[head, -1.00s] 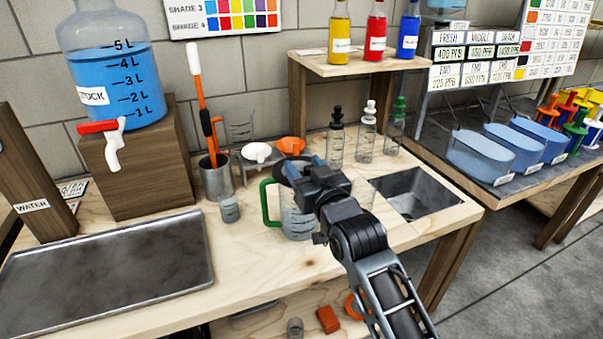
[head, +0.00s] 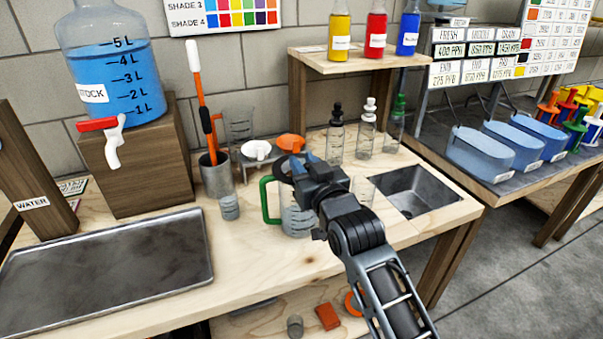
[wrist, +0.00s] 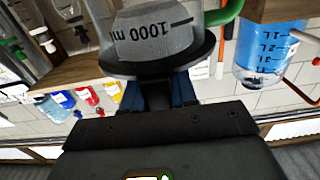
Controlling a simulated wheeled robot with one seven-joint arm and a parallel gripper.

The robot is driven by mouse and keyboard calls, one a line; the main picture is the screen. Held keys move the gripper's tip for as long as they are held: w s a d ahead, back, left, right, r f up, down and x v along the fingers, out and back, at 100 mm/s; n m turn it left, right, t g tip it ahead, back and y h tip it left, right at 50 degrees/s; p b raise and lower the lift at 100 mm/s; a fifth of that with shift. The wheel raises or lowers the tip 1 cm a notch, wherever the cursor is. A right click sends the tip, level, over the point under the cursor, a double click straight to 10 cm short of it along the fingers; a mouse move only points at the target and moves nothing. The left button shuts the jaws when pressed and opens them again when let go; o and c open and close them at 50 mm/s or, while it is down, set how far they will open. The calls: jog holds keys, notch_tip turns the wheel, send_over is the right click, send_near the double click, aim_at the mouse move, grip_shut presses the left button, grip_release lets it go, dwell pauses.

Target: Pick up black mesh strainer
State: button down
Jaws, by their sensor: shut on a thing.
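The black mesh strainer (head: 282,172) sits at the mouth of a clear pitcher (head: 297,218) with a green handle. In the wrist view the strainer's dark rim (wrist: 165,70) shows close up, upside down, with the pitcher's "1000 ml" mark (wrist: 150,35) beyond it. My gripper (head: 306,165) is above the pitcher, its blue-tipped fingers shut on the strainer. In the wrist view the fingers (wrist: 155,93) are on either side of a dark part below the rim. Whether the strainer is clear of the pitcher cannot be told. My wrist hides part of the pitcher.
Left of the pitcher stand a small clear beaker (head: 229,206) and a metal cup (head: 216,180) with tools. Behind are white and orange funnels (head: 291,144) and dropper bottles (head: 336,140). A sink (head: 415,190) is at right. A metal tray (head: 110,265) lies at left.

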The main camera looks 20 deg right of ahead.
jog(key=shift+r, duration=0.1)
jog(key=shift+r, duration=0.5)
notch_tip(320, 180, up, 3)
jog(key=shift+f+b, duration=0.15)
jog(key=shift+b, duration=0.15)
jog(key=s+d+r+p, duration=0.2)
jog(key=s+d+r, duration=0.2)
jog(key=d+r, duration=0.7)
jog(key=shift+r, duration=0.55)
jog(key=shift+s, duration=0.1)
dwell(0.8)
